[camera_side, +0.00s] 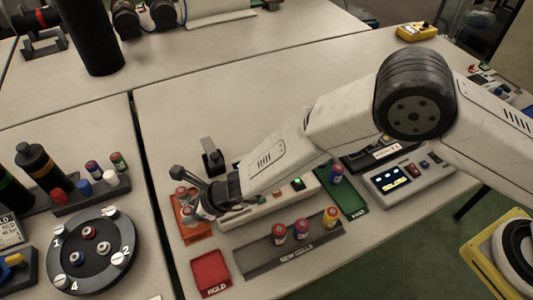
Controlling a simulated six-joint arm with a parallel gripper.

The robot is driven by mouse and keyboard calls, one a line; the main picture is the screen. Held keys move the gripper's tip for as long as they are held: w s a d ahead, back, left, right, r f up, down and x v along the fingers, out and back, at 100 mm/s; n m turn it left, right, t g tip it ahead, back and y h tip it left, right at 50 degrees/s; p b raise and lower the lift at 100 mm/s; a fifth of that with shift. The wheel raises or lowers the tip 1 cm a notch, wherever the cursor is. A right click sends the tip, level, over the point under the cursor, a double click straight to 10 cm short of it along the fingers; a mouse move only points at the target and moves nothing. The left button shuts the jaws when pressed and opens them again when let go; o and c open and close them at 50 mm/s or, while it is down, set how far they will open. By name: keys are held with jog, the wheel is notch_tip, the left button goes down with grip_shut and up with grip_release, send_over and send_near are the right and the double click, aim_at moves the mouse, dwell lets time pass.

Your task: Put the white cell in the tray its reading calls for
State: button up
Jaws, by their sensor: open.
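My gripper (196,197) is open, at the left end of my arm, over the orange tray (196,233). A pale, whitish cell (206,211) shows between or just beside its dark fingers; I cannot tell if they touch it. A red-and-blue cell (181,193) stands in the orange tray, partly hidden. The green tray (352,204) holds a blue cell (336,173) at its far end. The red HOLD tray (211,276) is empty. The tester strip (270,204) has a lit green window, and the meter box (408,177) has a lit display too small to read.
The NEW CELLS rack (262,262) holds three coloured cells. A round numbered dial (93,250) and a small rack of caps and cells (90,190) stand at left. A black clip stand (212,157) is behind my gripper.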

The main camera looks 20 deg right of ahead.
jog(key=shift+v, duration=4.15)
jog(key=shift+w+d+r, duration=0.1)
jog(key=shift+d+r, duration=0.1)
jog(key=shift+d, duration=0.2)
jog(key=s+d+r+n+h, duration=0.2)
jog(key=d+n, duration=0.6)
jog(key=d, duration=0.5)
jog(key=s+d+r+n+g+h, duration=0.1)
jog(key=s+d+r+n+h, duration=0.2)
jog(key=d+n, duration=0.5)
jog(key=s+d+r+n+g+h, duration=0.1)
jog(key=s+d+r+n, duration=0.4)
jog(key=d, duration=1.5)
jog(key=s+n+h, duration=0.1)
jog(key=n, duration=0.2)
jog(key=shift+s+n, duration=0.3)
jog(key=shift+n, duration=0.1)
